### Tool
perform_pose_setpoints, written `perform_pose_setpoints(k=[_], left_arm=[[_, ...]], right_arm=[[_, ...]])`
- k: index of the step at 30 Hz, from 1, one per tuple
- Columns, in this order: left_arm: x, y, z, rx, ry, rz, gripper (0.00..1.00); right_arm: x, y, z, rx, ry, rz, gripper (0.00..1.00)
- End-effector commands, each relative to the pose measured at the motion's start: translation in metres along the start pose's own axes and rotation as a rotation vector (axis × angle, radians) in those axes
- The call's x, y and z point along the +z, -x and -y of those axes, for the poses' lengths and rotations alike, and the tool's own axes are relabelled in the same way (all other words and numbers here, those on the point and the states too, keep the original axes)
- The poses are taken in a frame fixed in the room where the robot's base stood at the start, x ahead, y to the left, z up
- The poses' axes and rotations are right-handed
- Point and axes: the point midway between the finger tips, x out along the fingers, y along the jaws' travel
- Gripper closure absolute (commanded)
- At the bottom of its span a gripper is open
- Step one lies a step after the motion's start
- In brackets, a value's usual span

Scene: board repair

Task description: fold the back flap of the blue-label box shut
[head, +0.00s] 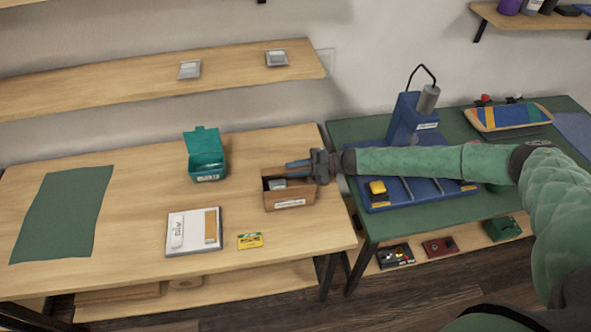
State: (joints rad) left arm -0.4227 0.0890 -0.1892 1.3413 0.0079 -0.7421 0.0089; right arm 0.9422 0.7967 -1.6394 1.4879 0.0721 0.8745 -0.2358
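A brown box (290,201) with a pale label on its front stands near the right end of the wooden table. The label's colour is too small to tell for sure. The box's top is at least partly open, and a grey item (277,184) shows inside. My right gripper (298,165) reaches in from the right, at the back edge of the box. It hides much of the back rim and the back flap; I cannot tell whether it touches the flap or how far its fingers are apart. My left gripper is not in view.
A teal box (207,166) with its lid up stands left of the brown box. A white tray (193,249) and a yellow packet (250,241) lie in front. A green mat (62,213) lies at left. A blue station (405,125) stands on the green table.

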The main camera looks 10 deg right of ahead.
Motion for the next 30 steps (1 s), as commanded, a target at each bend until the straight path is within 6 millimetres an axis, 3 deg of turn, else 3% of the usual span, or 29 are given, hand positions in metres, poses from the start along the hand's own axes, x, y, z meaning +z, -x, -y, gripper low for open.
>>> perform_pose_setpoints(k=[15,30], left_arm=[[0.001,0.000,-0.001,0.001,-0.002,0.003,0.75],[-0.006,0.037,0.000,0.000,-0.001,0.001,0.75]], right_arm=[[-0.001,0.000,0.005,-0.004,-0.011,0.000,0.75],[-0.001,-0.001,-0.006,-0.005,-0.199,-0.003,0.75]])
